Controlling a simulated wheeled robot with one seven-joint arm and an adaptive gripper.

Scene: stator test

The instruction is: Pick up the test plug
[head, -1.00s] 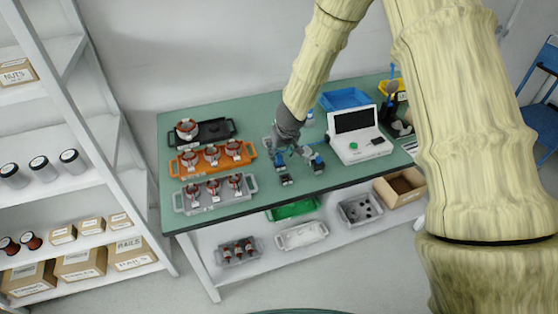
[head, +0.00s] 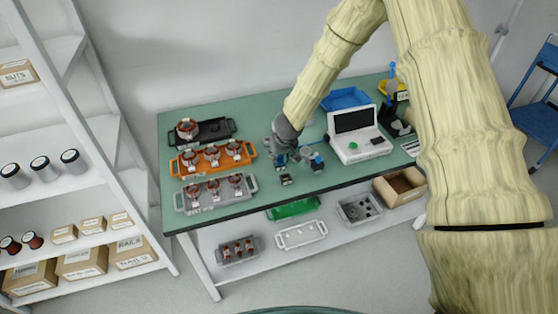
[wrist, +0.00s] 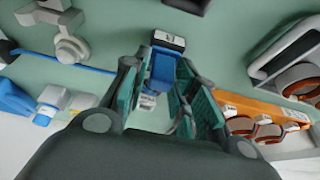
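The item I take to be the test plug is a small blue block (wrist: 161,72) lying between my fingers in the wrist view. A black piece with a white label (wrist: 168,41) is at its far end; whether the two are joined I cannot tell. In the head view a small bit of blue (head: 281,159) shows at my fingertips. My gripper (wrist: 163,98) is open, with its teal-padded fingers on either side of the blue block and a gap showing. My gripper (head: 288,157) is low over the green table in the head view and hides part of it.
An orange tray (head: 246,160) and a grey tray (head: 252,183) of copper-wound parts stand to the left. A white tester (head: 352,148) with a dark screen stands to the right. A blue-and-grey item (head: 316,162) is close beside my gripper. A blue bin (head: 345,98) is behind.

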